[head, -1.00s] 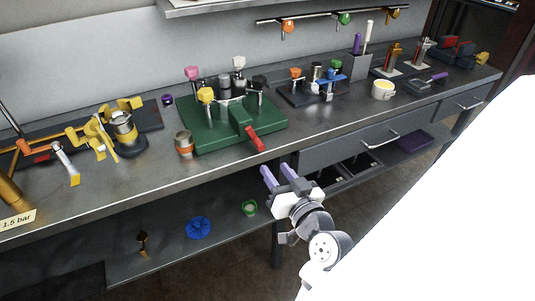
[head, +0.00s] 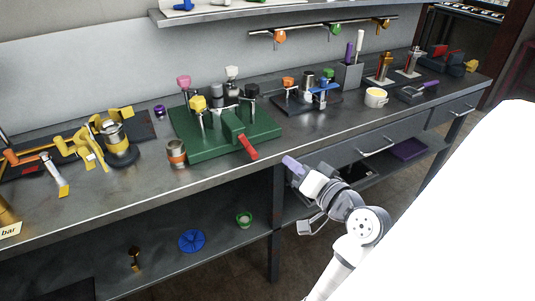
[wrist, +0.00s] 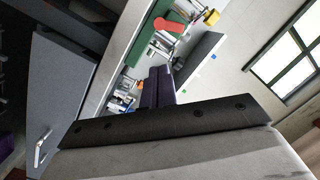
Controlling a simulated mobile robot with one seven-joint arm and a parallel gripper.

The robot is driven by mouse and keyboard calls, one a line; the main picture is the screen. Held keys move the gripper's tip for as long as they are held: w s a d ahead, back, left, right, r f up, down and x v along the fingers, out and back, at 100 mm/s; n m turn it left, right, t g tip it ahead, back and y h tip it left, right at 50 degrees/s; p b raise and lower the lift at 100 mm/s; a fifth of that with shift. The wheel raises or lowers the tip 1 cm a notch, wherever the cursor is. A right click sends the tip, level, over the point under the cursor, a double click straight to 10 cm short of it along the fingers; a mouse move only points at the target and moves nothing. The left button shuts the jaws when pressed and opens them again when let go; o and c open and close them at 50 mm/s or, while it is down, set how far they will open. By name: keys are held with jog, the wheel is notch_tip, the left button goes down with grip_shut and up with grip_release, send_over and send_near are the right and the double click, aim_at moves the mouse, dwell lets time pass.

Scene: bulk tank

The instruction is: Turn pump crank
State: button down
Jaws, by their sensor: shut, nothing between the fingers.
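A green block unit (head: 190,143) stands on the bench with several coloured knobs on top. A red handle (head: 248,147) sticks out from its front toward the bench edge; I cannot tell for sure that it is the pump crank. My gripper (head: 291,163) is shut and empty, just in front of the bench edge, to the right of the red handle and apart from it. In the wrist view the shut purple fingers (wrist: 158,86) point toward the bench, with the red handle (wrist: 169,26) beyond their tips.
A metal cup with an orange band (head: 176,154) stands left of the green unit. A yellow-handled assembly (head: 90,145) is farther left. A smaller dark valve block (head: 300,101) and a white-and-yellow cup (head: 376,98) stand to the right. Drawers (head: 350,152) lie under the bench.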

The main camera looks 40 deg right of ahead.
notch_tip(320, 180, up, 2)
jog(key=s+d+r+m+g+y, duration=0.1)
jog(key=d+m, duration=0.1)
jog(key=d, duration=0.1)
jog(key=p, duration=0.1)
send_near(249, 148)
jog(key=w+d+r, duration=0.2)
jog(key=w+d, duration=0.3)
jog(key=d, duration=0.1)
jog(key=shift+w+a+f, duration=0.2)
jog(key=shift+a+f, duration=0.45)
jog(key=shift+a, duration=0.25)
jog(key=shift+w+a+f, duration=0.2)
jog(key=shift+a+f, duration=0.45)
jog(key=shift+a, duration=0.2)
jog(key=shift+w+p, duration=0.1)
jog(key=shift+p, duration=0.2)
